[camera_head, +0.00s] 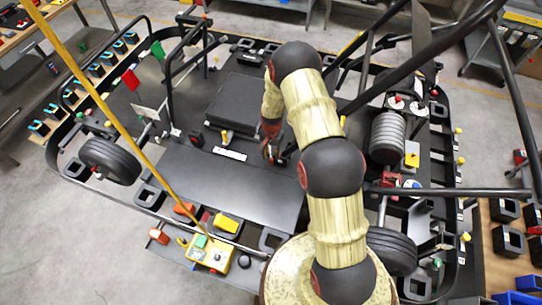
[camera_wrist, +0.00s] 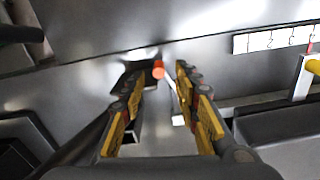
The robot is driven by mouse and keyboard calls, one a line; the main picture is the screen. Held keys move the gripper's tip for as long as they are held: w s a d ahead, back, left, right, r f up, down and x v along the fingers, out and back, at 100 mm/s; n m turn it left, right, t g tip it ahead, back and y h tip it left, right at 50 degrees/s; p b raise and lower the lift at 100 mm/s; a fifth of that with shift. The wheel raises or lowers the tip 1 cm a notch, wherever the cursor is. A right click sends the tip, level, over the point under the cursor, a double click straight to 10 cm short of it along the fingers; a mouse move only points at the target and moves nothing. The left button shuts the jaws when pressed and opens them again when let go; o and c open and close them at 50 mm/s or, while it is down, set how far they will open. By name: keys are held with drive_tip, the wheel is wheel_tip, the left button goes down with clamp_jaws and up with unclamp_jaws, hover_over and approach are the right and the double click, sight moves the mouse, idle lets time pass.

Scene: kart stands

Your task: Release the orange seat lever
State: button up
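The orange seat lever (camera_wrist: 158,69) shows in the wrist view as a small round orange end, between and just beyond my fingertips. My gripper (camera_wrist: 157,78) is open, with a finger on each side of the orange end and a visible gap to the right finger. I cannot tell whether the left finger touches it. In the head view my gripper (camera_head: 271,150) is low over the middle of the kart, right of the black seat pad (camera_head: 238,102). The lever is hidden or too small to make out there.
A white strip with hooks (camera_wrist: 275,38) is at the upper right of the wrist view. The kart frame has black tubes, a front wheel (camera_head: 110,161) and a ribbed grey cylinder (camera_head: 387,137). A yellow control box (camera_head: 211,254) stands at the near edge. A flat dark panel (camera_head: 235,185) is clear.

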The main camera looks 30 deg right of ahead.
drive_tip(key=shift+f, duration=1.2)
drive_tip(key=shift+s, duration=0.1)
drive_tip(key=shift+c, duration=0.8)
clamp_jaws()
